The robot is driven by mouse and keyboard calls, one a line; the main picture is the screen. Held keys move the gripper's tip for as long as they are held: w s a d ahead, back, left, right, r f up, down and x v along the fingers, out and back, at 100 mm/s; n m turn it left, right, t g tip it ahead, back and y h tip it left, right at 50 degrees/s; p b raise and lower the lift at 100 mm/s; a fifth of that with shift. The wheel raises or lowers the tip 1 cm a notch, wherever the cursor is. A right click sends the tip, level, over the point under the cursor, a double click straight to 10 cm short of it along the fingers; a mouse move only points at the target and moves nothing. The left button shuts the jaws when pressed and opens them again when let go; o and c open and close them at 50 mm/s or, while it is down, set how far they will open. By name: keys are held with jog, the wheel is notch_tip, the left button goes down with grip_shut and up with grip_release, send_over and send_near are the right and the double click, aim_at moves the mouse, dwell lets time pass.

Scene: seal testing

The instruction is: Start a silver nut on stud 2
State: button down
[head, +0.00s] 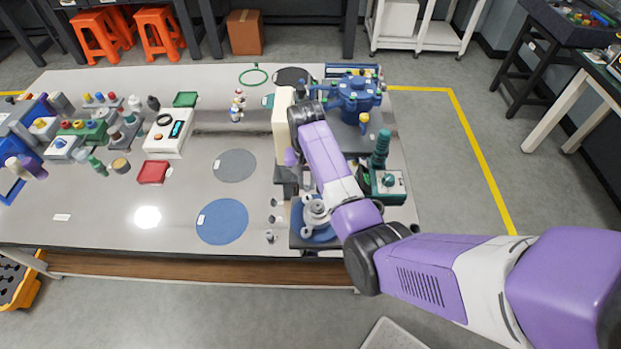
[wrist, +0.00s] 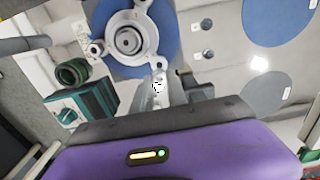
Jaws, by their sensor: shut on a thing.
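A grey metal flange with a central bore and lugs sits on a round blue base; the flange (head: 316,213) is at the front right of the table and also shows in the wrist view (wrist: 128,40). The lug on its left in the wrist view carries a small silver piece (wrist: 97,48). My gripper (wrist: 160,92) is shut on a small silver nut (wrist: 158,86), largely hidden between the fingers. It is just beside the flange's near lug (wrist: 160,63); I cannot tell whether the nut touches a stud. Stud numbers are not readable.
A teal box with a knob (head: 388,184) and a dark green ribbed part (head: 380,150) stand right of the arm. A blue pump-like housing (head: 354,92) stands behind.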

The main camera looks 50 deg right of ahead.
aim_at(306, 196)
notch_tip(306, 196, down, 3)
jog(key=shift+d+f, duration=0.1)
jog(key=shift+f+n, duration=0.2)
jog(key=shift+n, duration=0.2)
jog(key=n+b, duration=0.1)
jog(key=n, duration=0.1)
jog(key=shift+n, duration=0.3)
jog(key=shift+r+n, duration=0.2)
jog(key=shift+n, duration=0.4)
jog(key=n+p, duration=0.1)
jog(key=n, duration=0.1)
jog(key=shift+n, duration=0.3)
jog(key=n, duration=0.4)
jog(key=shift+w+a+f+n, duration=0.1)
jog(key=shift+a+n, duration=0.15)
jog(key=shift+n, duration=0.15)
jog(key=shift+f, duration=0.4)
